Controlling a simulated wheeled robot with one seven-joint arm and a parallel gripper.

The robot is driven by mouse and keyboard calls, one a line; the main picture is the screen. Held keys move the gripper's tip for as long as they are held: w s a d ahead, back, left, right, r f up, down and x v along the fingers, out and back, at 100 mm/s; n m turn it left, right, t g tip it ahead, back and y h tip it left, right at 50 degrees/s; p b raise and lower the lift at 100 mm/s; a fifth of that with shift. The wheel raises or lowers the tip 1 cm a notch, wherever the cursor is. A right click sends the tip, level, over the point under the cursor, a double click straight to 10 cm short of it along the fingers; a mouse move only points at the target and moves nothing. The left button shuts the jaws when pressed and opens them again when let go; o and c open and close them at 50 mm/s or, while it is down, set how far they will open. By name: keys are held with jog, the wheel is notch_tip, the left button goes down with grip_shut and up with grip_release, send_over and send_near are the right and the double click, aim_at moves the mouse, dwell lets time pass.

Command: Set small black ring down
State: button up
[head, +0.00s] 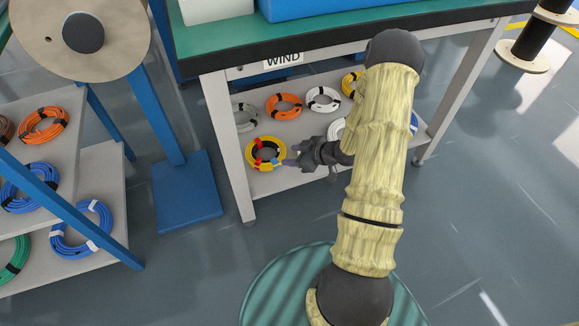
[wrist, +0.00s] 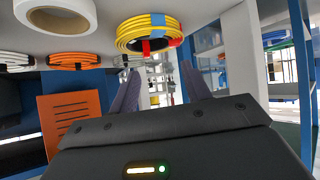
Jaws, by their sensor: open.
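A yellow coil (head: 252,146) with red and blue ties lies on the lower shelf of the bench near its left leg. The inside of the coil looks dark; a small black ring may lie there, but I cannot tell it clearly from the shadow. My gripper (head: 291,158) is at the right side of this coil, open. In the wrist view, which is upside down, the yellow coil (wrist: 152,24) is just beyond my spread fingers (wrist: 158,80), with nothing visible held between them.
Orange (head: 284,105) and white (head: 323,99) coils lie farther back on the shelf (head: 287,180). The bench top (head: 232,42) overhangs it. A blue stand (head: 178,190) and a rack with blue coils (head: 82,228) stand left. Open floor lies right.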

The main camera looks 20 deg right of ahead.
jog(key=s+a+r+m+g+h, duration=0.1)
jog(key=s+r+m+g+h, duration=0.15)
jog(key=r, duration=0.35)
jog(key=s+a+r+m+g+h, duration=0.1)
jog(key=s+r+m+h, duration=0.1)
jog(key=r+h, duration=0.35)
jog(key=s+a+r+m+g, duration=0.1)
jog(key=s+a+r+m, duration=0.1)
jog(key=s, duration=0.4)
jog(key=s+a+r+m+g+y, duration=0.1)
jog(key=s+a+r+m, duration=0.1)
jog(key=s+a+r, duration=0.2)
jog(key=s+r, duration=0.2)
jog(key=s, duration=0.1)
jog(key=shift+a, duration=0.25)
jog(key=shift+g, duration=0.25)
jog(key=w+r+p+v, duration=0.1)
jog(key=w+p+v, duration=0.3)
jog(key=p+v, duration=1.3)
jog(key=w+d+r+p+v, duration=0.1)
jog(key=w+p+v, duration=0.3)
jog(key=p+v, duration=1.4)
jog(key=w+p+v, duration=0.4)
jog(key=p+v, duration=1.4)
jog(key=p, duration=0.1)
jog(key=shift+d+r+p, duration=0.4)
jog(key=shift+r, duration=0.2)
